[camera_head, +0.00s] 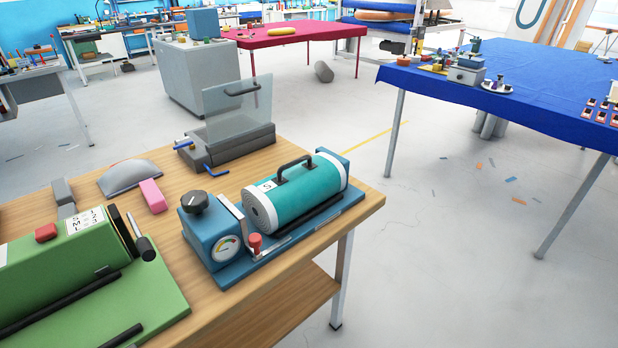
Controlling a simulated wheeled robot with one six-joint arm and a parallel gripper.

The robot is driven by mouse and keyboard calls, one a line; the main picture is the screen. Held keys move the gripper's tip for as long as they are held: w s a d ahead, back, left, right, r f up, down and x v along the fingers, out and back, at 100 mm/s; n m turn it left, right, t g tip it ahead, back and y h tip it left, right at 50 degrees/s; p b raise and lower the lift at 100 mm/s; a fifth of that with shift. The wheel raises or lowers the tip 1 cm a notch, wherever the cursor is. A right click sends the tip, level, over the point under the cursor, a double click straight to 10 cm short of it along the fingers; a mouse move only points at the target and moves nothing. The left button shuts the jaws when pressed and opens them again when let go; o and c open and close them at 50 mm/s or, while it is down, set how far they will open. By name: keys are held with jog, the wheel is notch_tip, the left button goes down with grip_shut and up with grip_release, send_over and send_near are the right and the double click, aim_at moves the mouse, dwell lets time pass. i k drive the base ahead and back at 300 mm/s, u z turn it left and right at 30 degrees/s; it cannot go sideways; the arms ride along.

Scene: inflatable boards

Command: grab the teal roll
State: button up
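The teal roll (300,200) lies on its side in a blue machine on the wooden table (225,165). White bands ring both its ends, and its near end shows a spiral of wound layers. A black handle (293,168) arches over its top. The blue machine's base (310,233) runs under the roll. Its box (205,225) at the left end carries a black knob and a round gauge. A red-topped lever (255,241) stands in front of the roll's near end. My gripper is not in view.
A green machine (88,262) fills the table's left part. A grey device with a clear upright panel (238,108) stands behind the roll. A pink block (153,195) lies left of it. Open floor (440,215) separates this table from the blue-covered table (535,95).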

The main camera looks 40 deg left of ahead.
aim_at(303, 183)
jog(key=u, duration=0.35)
jog(key=i, duration=0.85)
jog(key=u, duration=0.95)
jog(key=i, duration=0.4)
jog(key=u, duration=0.2)
